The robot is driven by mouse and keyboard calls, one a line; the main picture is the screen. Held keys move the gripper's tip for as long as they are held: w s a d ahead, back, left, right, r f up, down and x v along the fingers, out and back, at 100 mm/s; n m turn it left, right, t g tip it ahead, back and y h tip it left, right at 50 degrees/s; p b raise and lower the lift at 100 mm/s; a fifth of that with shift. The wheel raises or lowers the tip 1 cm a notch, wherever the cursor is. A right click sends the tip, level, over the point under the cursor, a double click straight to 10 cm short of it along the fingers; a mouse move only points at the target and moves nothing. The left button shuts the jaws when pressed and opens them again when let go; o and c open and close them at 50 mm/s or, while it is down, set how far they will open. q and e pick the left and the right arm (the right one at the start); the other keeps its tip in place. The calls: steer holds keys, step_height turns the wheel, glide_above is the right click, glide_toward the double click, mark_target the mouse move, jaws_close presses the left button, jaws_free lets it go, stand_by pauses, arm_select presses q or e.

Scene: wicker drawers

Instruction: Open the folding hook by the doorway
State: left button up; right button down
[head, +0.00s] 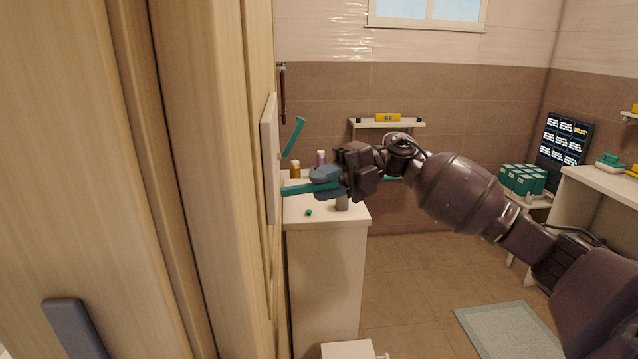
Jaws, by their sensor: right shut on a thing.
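The folding hook is a pale plate (270,160) on the wooden frame at the left, with teal arms. The upper teal arm (294,138) slants up and away from the plate. The lower teal arm (300,189) sticks out to the right, nearly level. My right gripper (325,182) comes in from the right and is shut on the lower teal arm, with its blue-grey fingers around the outer end. The fingers hide that end. My left gripper is out of view.
The wooden doorway frame (205,160) fills the left side, close by. Behind the gripper stands a white cabinet (328,290) with small bottles (295,170) on top. A shelf (370,122) hangs on the back wall. A mat (505,330) lies on open floor at the right.

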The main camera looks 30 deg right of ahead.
steer(key=shift+f+n+y+b, duration=0.3)
steer(key=shift+f+y+b, duration=0.1)
steer(key=shift+f+y, duration=0.35)
steer(key=shift+r, duration=0.2)
steer(key=c, duration=1.1)
jaws_free()
steer(key=shift+d, duration=0.1)
steer(key=d, duration=0.7)
steer(key=d+b, duration=0.1)
steer(key=d, duration=0.2)
steer(key=shift+s+d+r, duration=0.3)
steer(key=shift+d, duration=0.05)
